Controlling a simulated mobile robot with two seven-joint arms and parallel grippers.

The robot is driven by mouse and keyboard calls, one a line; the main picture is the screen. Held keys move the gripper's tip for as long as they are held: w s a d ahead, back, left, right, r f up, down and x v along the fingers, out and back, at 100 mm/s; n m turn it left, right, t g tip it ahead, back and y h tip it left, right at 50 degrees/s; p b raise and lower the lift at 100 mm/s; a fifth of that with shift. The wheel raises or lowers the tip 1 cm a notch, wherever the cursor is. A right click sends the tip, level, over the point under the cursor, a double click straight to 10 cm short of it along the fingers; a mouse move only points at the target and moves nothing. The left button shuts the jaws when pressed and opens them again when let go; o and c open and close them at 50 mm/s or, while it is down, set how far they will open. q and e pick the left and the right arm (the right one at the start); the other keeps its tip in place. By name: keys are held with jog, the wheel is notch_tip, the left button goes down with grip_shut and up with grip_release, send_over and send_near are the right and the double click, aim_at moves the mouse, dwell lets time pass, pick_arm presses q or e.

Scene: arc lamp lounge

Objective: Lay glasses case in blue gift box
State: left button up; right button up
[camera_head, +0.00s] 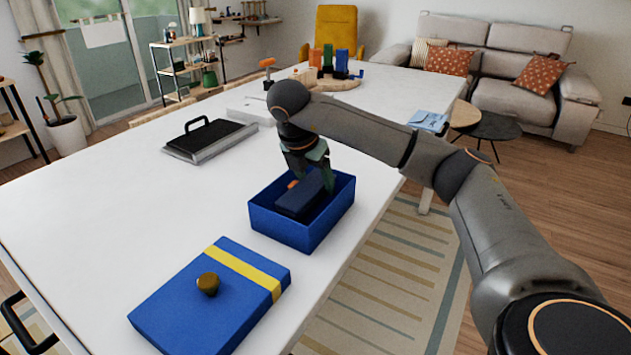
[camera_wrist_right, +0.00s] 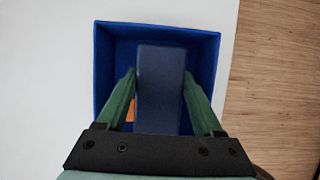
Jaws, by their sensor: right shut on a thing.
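The blue gift box (camera_head: 279,223) stands open on the white table near its right edge. The dark navy glasses case (camera_head: 299,198) is within the box opening, tilted in the head view. My right gripper (camera_head: 311,185) is above the box with its fingers reaching into it, shut on the case. In the right wrist view the case (camera_wrist_right: 160,90) lies between the two green fingers, with the blue box (camera_wrist_right: 103,75) around it. An orange thing (camera_head: 292,184) shows inside the box, partly hidden; I cannot tell if the case touches the floor. My left gripper is not in view.
A blue lid (camera_head: 215,305) with a yellow band and a round knob lies in front of the box. A black-handled tray or press (camera_head: 211,140) is at the back left. The table (camera_head: 110,215) is clear on the left.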

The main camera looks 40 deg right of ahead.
jog(key=shift+f, duration=0.1)
jog(key=shift+f+b, duration=0.4)
jog(key=shift+f, duration=0.15)
jog(key=o, duration=1.4)
jog(key=shift+r, duration=0.15)
